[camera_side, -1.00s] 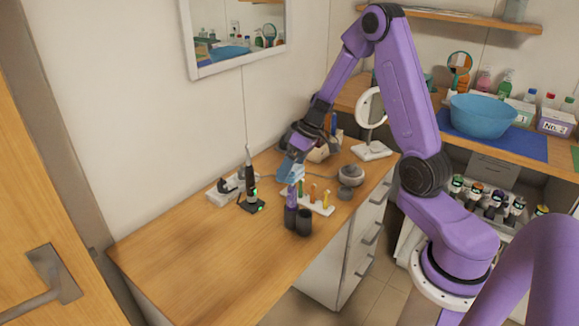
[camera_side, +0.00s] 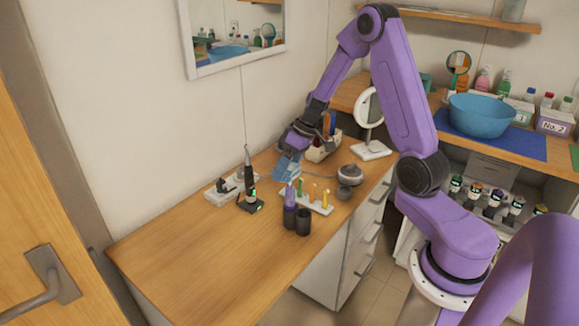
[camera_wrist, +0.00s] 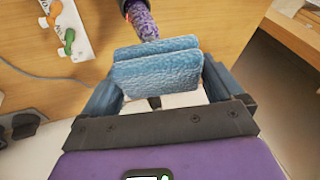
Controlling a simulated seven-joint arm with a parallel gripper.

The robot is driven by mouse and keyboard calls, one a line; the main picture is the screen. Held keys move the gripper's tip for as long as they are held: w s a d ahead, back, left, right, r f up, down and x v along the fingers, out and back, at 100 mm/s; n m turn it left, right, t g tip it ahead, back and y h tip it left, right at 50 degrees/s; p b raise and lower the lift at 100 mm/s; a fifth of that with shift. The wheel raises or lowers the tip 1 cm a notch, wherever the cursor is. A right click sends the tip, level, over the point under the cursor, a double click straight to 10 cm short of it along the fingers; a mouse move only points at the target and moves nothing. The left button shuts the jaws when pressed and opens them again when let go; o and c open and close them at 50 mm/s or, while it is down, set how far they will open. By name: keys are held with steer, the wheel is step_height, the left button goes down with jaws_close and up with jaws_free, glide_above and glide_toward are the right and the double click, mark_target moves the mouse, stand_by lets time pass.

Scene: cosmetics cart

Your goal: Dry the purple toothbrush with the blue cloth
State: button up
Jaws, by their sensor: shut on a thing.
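My gripper (camera_side: 287,164) is shut on the blue cloth (camera_wrist: 155,66), a folded, fuzzy piece whose two layers show between the fingers in the wrist view. The cloth (camera_side: 286,173) also shows in the side view, above the counter. The purple toothbrush (camera_side: 290,194) stands upright in a dark cup (camera_side: 290,217), just below the cloth in the side view. In the wrist view the purple toothbrush (camera_wrist: 143,20) shows as a speckled shaft just beyond the cloth's upper edge. I cannot tell whether the cloth touches it.
A second dark cup (camera_side: 303,224) stands beside the first. A white rack (camera_side: 318,206) with several small coloured items is close behind. A black electric toothbrush (camera_side: 249,180) stands to the left, and a round grey device (camera_side: 349,175) to the right. The front left counter (camera_side: 190,255) is clear.

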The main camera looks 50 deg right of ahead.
steer(key=shift+s, duration=1.15)
steer(key=shift+w, duration=1.25)
steer(key=shift+s, duration=1.25)
steer(key=shift+w, duration=1.2)
steer(key=shift+s+f, duration=0.1)
steer(key=shift+s, duration=1.15)
steer(key=shift+w+r, duration=0.2)
steer(key=shift+w, duration=1.05)
steer(key=shift+s+f, duration=0.2)
steer(key=shift+s, duration=1)
steer(key=shift+r, duration=3.55)
